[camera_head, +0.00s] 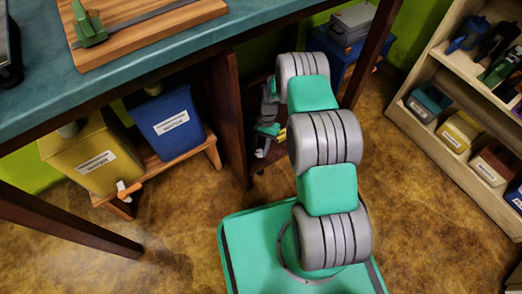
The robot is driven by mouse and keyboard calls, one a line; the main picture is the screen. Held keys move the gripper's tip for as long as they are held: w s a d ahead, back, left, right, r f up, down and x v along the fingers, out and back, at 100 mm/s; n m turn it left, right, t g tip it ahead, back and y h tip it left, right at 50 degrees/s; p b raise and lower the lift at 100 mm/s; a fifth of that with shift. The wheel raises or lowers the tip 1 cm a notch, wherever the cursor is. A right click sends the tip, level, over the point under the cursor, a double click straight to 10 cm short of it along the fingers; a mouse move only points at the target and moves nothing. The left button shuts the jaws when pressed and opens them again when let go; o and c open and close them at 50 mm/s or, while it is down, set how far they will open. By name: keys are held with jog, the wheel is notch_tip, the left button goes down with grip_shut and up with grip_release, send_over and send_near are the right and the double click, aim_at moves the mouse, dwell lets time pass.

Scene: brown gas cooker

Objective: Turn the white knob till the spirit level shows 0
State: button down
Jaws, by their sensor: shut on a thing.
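My arm rises from its green base and reaches under the table, into the dark space beside a wooden panel. My gripper (262,147) is small and partly in shadow there. It is shut on a small pale piece at its tip, which looks like the white knob (261,153). The knob's shape and angle are too small to make out. I cannot make out a spirit level or its reading in this view.
The teal table (140,75) overhangs my gripper and carries a wooden board (150,22). A shelf (445,150) with several bins stands right.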

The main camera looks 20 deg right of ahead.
jog(key=n+h, duration=0.1)
jog(key=n, duration=0.1)
jog(key=n+b, duration=0.1)
jog(key=n, duration=0.1)
jog(key=shift+w+a+n+g+h, duration=0.1)
jog(key=shift+a+n+g+h, duration=0.05)
jog(key=shift+n+g+h, duration=0.2)
dwell(0.4)
jog(key=c, duration=1)
grip_release()
jog(key=p+v, duration=0.2)
jog(key=v, duration=0.5)
jog(key=shift+w+r, duration=0.15)
jog(key=shift+r, duration=0.2)
